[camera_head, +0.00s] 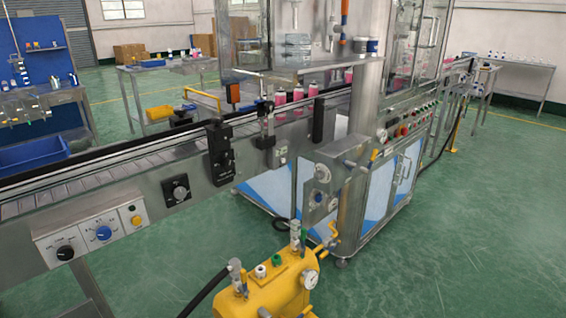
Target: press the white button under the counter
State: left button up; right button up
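A sloping row of small buttons and knobs (404,131) runs along the front edge of the steel machine (345,80), above its blue and white cabinet doors. Red and dark ones show there, and some pale spots, but they are too small to tell which one is a white button. A white control box (92,234) hangs below the conveyor at the left. Neither of my grippers is in view.
A conveyor (75,196) crosses from the left into the machine, with several pink-and-white cans on it. A yellow tank (270,293) with a gauge and hose stands in front at the bottom. Green floor (450,235) is clear at the right.

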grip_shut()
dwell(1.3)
